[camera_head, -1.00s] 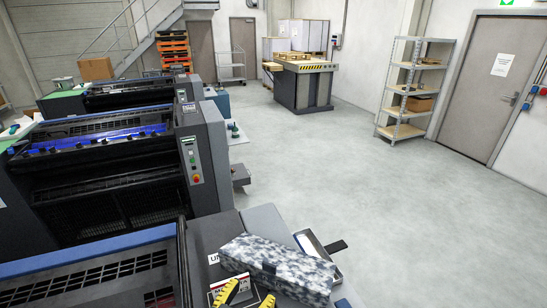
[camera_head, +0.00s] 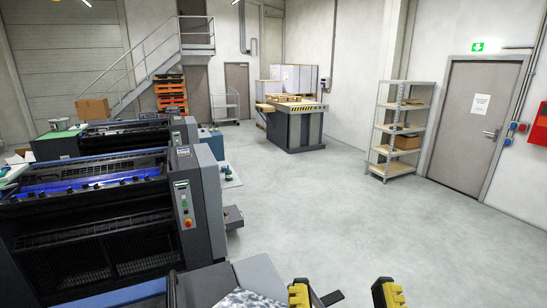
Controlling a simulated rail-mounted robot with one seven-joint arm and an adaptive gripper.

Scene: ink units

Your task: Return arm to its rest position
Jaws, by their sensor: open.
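My gripper (camera_head: 342,289) shows at the bottom edge of the head view. Only its two yellow and black fingers are visible. They stand wide apart, with nothing seen held between them. The rest of my arm is out of frame, so its overall pose cannot be told. The left finger appears just right of a grey-and-white mottled block (camera_head: 248,300), which is mostly cut off by the bottom edge. Whether the finger touches it cannot be told.
Dark printing units (camera_head: 95,225) fill the left side. A grey surface (camera_head: 258,275) lies by the mottled block. Open floor (camera_head: 310,205) spreads ahead. A striped-edge workstation (camera_head: 293,125), a metal shelf (camera_head: 398,130) and a grey door (camera_head: 478,120) stand farther back.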

